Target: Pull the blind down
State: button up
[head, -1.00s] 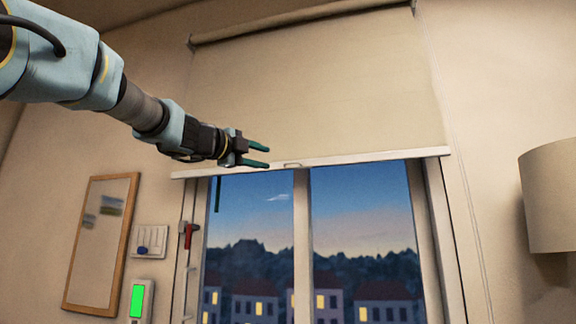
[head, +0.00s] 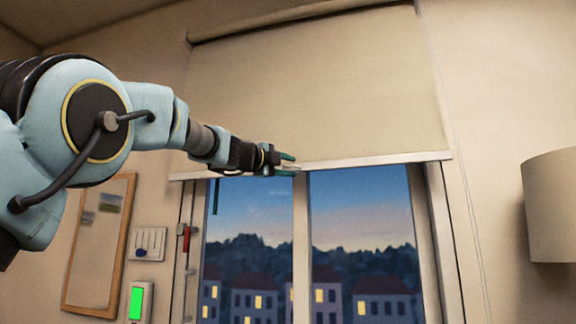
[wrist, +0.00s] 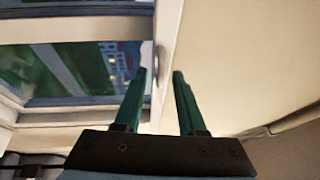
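The cream blind (head: 330,95) covers the upper part of the window and ends in a pale bottom bar (head: 390,160). My gripper (head: 295,165) is at the middle of this bar, where the small pull handle is now hidden or merged with the fingers. In the wrist view my gripper (wrist: 160,75) has its two green fingers apart. The bar (wrist: 166,45) shows between and beyond the fingertips, with the blind cloth (wrist: 230,60) to the right. I cannot tell whether the fingers touch the bar.
The window (head: 360,220) below the blind is uncovered. A lamp (head: 552,205) stands at the right. A framed board (head: 97,245), a small wall panel (head: 148,243), a green-lit device (head: 140,300) and a red-handled tool (head: 185,237) are at the left.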

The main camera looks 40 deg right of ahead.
grip_shut()
dwell(1.4)
